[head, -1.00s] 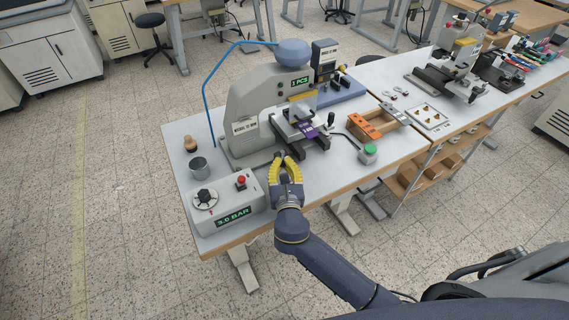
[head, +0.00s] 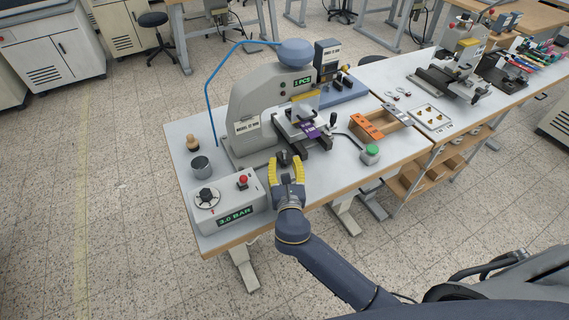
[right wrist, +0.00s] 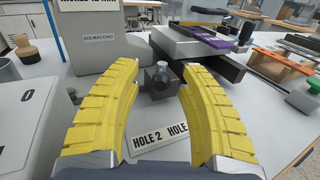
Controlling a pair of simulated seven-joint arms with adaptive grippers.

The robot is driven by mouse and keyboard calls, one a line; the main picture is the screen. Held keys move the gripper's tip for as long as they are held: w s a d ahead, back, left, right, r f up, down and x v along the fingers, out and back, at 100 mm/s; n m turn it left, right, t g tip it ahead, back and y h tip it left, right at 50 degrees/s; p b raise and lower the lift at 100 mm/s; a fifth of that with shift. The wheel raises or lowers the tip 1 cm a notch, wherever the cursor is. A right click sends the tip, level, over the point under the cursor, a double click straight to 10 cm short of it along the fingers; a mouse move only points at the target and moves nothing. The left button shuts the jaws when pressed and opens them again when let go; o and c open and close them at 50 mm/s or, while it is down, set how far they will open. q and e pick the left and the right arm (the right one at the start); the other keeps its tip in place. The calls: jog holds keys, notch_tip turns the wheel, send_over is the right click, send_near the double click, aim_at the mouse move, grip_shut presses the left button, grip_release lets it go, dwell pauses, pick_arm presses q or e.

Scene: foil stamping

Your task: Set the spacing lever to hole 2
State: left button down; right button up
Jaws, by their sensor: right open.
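The spacing lever (head: 284,157) shows as a small dark block at the foot of the stamping press (head: 252,108). In the right wrist view it is a dark block with a round metal knob (right wrist: 160,75) on top. My right gripper (head: 286,164) has yellow fingers, spread apart on the near side of the lever; in the right wrist view its fingers (right wrist: 160,82) frame the block with clear gaps. A white plate (right wrist: 152,142) reading "HOLE 2" and a second, partly covered "HOLE" lies below it. Which hole the lever sits in cannot be told. My left gripper is out of view.
A control box (head: 225,203) reading 3.0 BAR, with a dial and red button, stands left of my gripper. A purple piece (head: 310,130) lies on the press bed. The front bench edge is clear.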

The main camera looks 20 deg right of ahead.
jog(key=s, duration=0.4)
jog(key=s+a, duration=0.1)
jog(key=s, duration=0.2)
jog(key=s+a, duration=0.1)
jog(key=s, duration=0.3)
jog(key=shift+s, duration=0.35)
jog(key=s+d+f+m+g+h, duration=0.1)
jog(key=s+d+f+m+g, duration=0.4)
jog(key=s+d+m, duration=0.6)
jog(key=s+d+f+m+g, duration=0.4)
jog(key=s+d+m+g, duration=0.3)
jog(key=m, duration=0.8)
jog(key=s+a+f+m+g+y, duration=0.1)
jog(key=a+f, duration=0.2)
jog(key=f, duration=1.3)
jog(key=s+a+f+y, duration=0.1)
jog(key=a+f+y, duration=0.1)
jog(key=f, duration=1.4)
jog(key=s+f+m+g+y, duration=0.1)
jog(key=s+f+m+g, duration=0.1)
jog(key=s+f, duration=1.8)
jog(key=shift+s+f+m+g, duration=0.15)
jog(key=shift+s+m+g, duration=0.25)
jog(key=shift+s+g, duration=0.35)
